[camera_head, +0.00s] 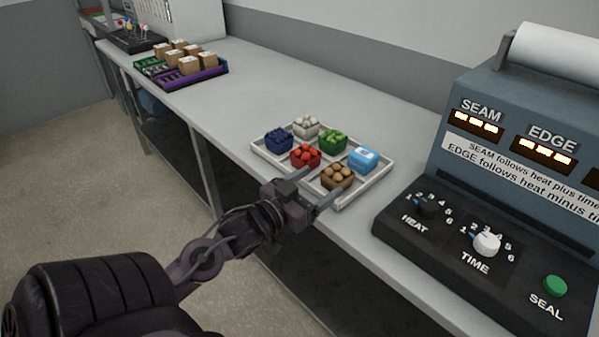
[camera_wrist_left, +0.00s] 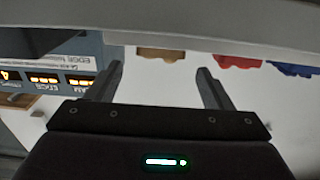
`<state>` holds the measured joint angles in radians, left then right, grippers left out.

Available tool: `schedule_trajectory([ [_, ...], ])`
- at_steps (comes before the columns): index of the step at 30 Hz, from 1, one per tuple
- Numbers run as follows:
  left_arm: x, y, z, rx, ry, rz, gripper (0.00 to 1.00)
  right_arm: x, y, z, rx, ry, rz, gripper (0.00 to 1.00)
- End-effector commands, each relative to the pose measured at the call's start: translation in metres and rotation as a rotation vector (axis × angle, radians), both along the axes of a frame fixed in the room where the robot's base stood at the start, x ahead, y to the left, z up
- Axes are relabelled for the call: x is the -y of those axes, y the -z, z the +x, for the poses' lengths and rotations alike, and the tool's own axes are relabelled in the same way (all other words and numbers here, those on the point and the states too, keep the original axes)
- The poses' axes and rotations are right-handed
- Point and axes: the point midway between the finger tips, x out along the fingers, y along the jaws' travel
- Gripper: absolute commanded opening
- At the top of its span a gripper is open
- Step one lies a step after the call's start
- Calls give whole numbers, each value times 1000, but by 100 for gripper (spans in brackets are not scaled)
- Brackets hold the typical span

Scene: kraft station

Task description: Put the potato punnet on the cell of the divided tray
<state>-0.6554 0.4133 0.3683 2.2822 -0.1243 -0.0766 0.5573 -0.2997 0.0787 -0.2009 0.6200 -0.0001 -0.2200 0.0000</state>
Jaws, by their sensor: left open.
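The potato punnet (camera_head: 337,177) is a brown tub of round tan potatoes. It stands in the near corner of the white tray (camera_head: 375,184); it also shows as a brown strip in the left wrist view (camera_wrist_left: 160,53). The tray also holds a red punnet (camera_head: 305,157), a dark blue one (camera_head: 279,140), a green one (camera_head: 333,141), a pale one (camera_head: 306,127) and a light blue box (camera_head: 363,158). My left gripper (camera_head: 315,186) is open and empty at the tray's near edge, its fingers pointing toward the potato punnet. My right gripper is out of view.
A sealing machine with dials (camera_head: 487,242) stands at the right of the grey bench (camera_head: 225,105). A purple tray (camera_head: 200,80) with several small boxes lies farther left. The bench between the two trays is bare.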

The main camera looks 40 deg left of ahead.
Motion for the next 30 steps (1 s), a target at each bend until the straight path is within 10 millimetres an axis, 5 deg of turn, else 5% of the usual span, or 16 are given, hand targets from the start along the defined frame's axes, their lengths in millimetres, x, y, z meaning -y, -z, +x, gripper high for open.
schedule_trajectory([
  [10,-4,0,-45,-1,-1,-1,74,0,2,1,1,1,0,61],
  [30,-4,0,-49,0,-1,0,74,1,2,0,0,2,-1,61],
])
